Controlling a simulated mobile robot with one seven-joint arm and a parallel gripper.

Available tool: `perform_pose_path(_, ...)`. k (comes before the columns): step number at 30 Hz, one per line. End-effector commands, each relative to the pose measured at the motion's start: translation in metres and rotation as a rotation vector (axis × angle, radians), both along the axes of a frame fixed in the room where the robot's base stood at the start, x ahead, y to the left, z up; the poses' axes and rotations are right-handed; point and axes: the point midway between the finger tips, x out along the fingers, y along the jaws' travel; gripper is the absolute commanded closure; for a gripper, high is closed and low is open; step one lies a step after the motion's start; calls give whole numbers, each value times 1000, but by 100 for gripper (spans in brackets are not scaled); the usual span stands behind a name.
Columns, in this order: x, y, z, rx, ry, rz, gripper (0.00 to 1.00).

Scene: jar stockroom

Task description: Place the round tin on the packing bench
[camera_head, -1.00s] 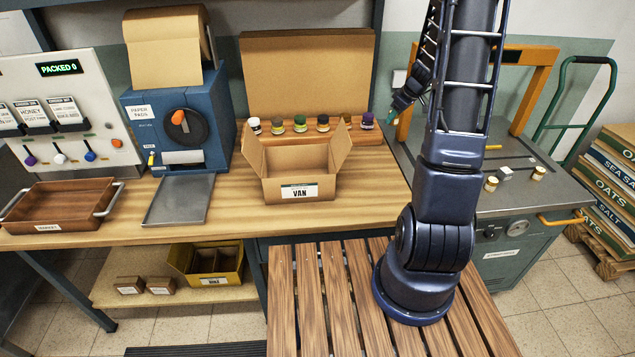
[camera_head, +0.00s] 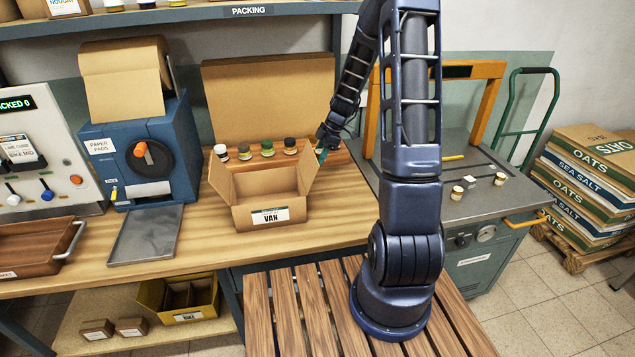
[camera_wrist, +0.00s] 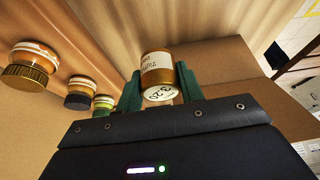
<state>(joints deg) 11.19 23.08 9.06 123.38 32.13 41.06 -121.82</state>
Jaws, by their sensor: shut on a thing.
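The wrist view shows my gripper (camera_wrist: 158,88) with its green fingers shut on a small gold-brown cylinder, which looks like the round tin (camera_wrist: 158,66). It has a white label and a white end with printing facing the camera. In the head view my gripper (camera_head: 322,154) is by the right flap of the VAN carton, over the back of the wooden packing bench (camera_head: 345,215). The tin cannot be made out there. Bench wood shows beyond the tin in the wrist view; I cannot tell whether they touch.
The open VAN carton (camera_head: 268,216) stands on the bench, with a row of small jars (camera_head: 267,148) behind it. A blue paper-pad machine (camera_head: 150,155) and a grey tray (camera_head: 146,234) are left. Bare wood lies in front of the carton. Jars (camera_head: 457,192) stand on the steel-topped unit (camera_head: 430,208) at right.

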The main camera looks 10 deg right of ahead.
Motion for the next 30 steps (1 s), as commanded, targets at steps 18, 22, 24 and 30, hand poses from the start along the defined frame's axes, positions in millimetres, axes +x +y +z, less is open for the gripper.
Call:
perform_pose_path(18, 0, 0, -83, 0, 0, -1, 85)
perform_pose_path(22, 0, 0, -95, 1, 3, -2, 85)
perform_pose_path(24, 0, 0, -104, 0, 3, -1, 85)
perform_pose_path(30, 0, 0, -117, 0, 0, -1, 85)
